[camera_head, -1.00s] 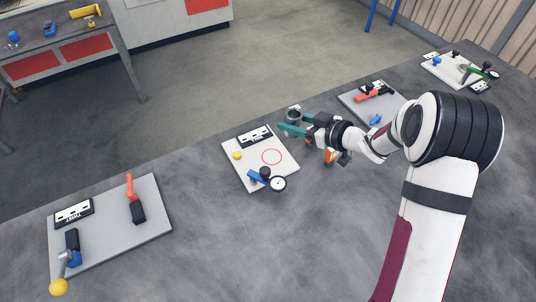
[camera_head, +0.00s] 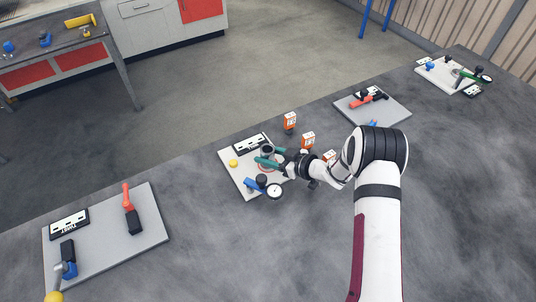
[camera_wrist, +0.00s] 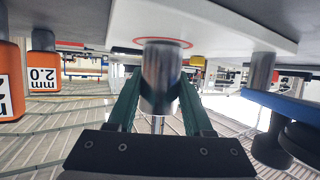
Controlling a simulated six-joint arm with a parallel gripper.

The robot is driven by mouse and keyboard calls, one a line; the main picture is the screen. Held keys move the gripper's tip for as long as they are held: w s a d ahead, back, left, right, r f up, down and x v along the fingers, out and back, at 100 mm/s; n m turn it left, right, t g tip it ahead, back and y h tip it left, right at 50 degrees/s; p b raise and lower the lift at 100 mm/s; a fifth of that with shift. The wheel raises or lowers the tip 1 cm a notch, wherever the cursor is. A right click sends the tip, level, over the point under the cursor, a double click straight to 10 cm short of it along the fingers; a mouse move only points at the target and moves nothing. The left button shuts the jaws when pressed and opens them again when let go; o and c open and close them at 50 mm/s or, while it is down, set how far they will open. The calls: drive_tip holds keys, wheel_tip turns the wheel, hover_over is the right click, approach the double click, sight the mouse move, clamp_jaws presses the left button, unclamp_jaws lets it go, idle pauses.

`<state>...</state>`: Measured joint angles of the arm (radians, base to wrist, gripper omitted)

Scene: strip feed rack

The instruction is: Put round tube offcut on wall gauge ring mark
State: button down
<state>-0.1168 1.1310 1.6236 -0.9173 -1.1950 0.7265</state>
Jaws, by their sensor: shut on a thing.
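The round tube offcut (camera_wrist: 160,78) is a shiny metal cylinder held between the green fingers of my gripper (camera_wrist: 158,108). In the head view the tube (camera_head: 267,150) shows as a grey ring above the white gauge plate (camera_head: 237,181). The red ring mark (camera_wrist: 187,44) is on that plate, partly hidden behind the tube's end in the wrist view. In the head view only a bit of the ring (camera_head: 265,169) shows under my gripper (camera_head: 267,159). The tube's end lines up with the ring in the wrist view; I cannot tell whether it touches the plate.
A blue clamp with a round dial (camera_head: 274,191) and a yellow knob (camera_head: 234,163) sit on the same plate. Several orange thickness blocks (camera_head: 308,141) stand just right of it. Other fixture boards lie left (camera_head: 135,244) and right (camera_head: 388,112). The table front is clear.

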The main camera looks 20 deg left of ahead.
drive_tip(key=shift+f, duration=0.15)
drive_tip(key=shift+c, duration=1.5)
unclamp_jaws()
